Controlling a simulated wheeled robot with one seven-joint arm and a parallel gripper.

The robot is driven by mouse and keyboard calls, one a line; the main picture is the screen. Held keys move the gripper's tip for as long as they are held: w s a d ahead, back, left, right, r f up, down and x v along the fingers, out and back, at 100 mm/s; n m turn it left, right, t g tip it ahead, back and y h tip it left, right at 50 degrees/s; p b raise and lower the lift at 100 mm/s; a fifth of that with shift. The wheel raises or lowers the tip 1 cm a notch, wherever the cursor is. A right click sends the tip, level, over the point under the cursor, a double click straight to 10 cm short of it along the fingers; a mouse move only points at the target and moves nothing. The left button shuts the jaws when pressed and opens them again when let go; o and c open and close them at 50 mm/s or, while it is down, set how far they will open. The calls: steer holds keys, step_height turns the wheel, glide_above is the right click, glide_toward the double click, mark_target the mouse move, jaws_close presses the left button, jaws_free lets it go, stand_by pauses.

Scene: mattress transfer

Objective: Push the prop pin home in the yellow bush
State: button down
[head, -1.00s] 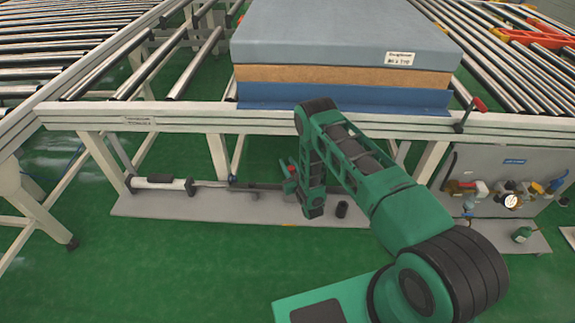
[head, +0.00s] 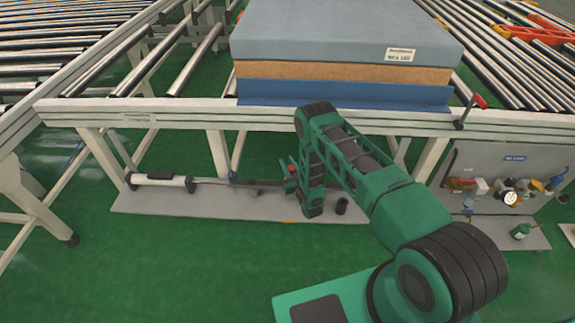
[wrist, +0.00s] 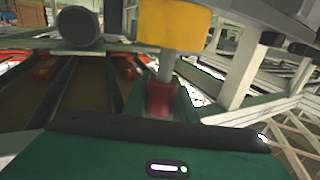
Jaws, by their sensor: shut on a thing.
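The yellow bush (wrist: 172,25) is at the top middle of the wrist view. The prop pin shows there as a grey shaft (wrist: 166,68) with a red part (wrist: 160,97) at its near end. The shaft meets the near face of the bush; how deep it sits inside is hidden. My gripper (wrist: 157,112) is shut on the red end, in line with the bush. In the head view my gripper (head: 290,181) is low beside the conveyor frame, with a small red spot at it. My arm partly covers this area, and I cannot make out the bush there.
The conveyor's front rail (head: 200,117) runs above my gripper. A layered mattress stack (head: 340,75) lies on it. A grey base plate (head: 150,202) with a white cylinder (head: 160,180) is below. A grey panel with valves (head: 510,160) stands at right. Green floor in front is clear.

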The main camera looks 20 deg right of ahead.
steer(key=shift+f, duration=1.8)
steer(key=c, duration=1.4)
jaws_free()
steer(key=shift+o, duration=0.2)
steer(key=shift+s, duration=0.1)
steer(key=s+d, duration=0.1)
steer(key=s, duration=0.9)
steer(key=shift+s, duration=0.25)
steer(key=shift+f, duration=0.1)
